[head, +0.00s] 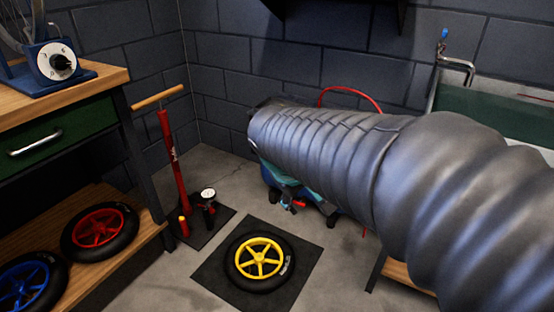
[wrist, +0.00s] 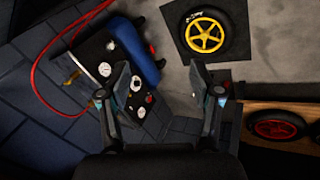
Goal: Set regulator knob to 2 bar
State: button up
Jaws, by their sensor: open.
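The compressor (wrist: 140,50) shows in the wrist view as a blue tank with a dark panel (wrist: 90,55) on its left. The panel carries round white faces, one at the top (wrist: 110,45) and one lower (wrist: 104,69). Another white round face (wrist: 135,85) shows between my fingers, near the left one. I cannot tell which is the regulator knob or read any setting. My gripper (wrist: 160,68) is open and empty, its left finger overlapping the panel's edge in the picture. In the head view my arm hides most of the compressor (head: 270,180) and my gripper.
A red hose (head: 350,89) loops behind my arm. A yellow-rimmed wheel (head: 258,259) lies on a floor mat. A red floor pump (head: 168,155) stands at the left. A blue device with a black-knobbed white dial (head: 57,62) sits on the bench. A sink tap (head: 457,65) is at right.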

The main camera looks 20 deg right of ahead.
jog(key=w+d+f+n+h, duration=0.3)
jog(key=w, duration=0.6)
jog(key=w+d+f+n+h+b, duration=0.15)
jog(key=w+d+f, duration=0.25)
jog(key=w, duration=0.4)
jog(key=w+d+f+n+h, duration=0.3)
jog(key=w+h, duration=0.1)
jog(key=w, duration=0.5)
jog(key=w+a+f+n+t+h, duration=0.15)
jog(key=w+f+n+t, duration=0.3)
jog(key=w+f, duration=0.5)
jog(key=w+a+f+n+t, duration=0.2)
jog(key=w+f+n+t, duration=0.35)
jog(key=f, duration=0.65)
jog(key=w+d+g, duration=0.2)
jog(key=w+d, duration=0.8)
jog(key=shift+d+n+b, duration=0.35)
jog(key=c, duration=1.1)
jog(key=shift+c, duration=0.2)
jog(key=shift+f+b, duration=0.2)
jog(key=shift+b, duration=0.35)
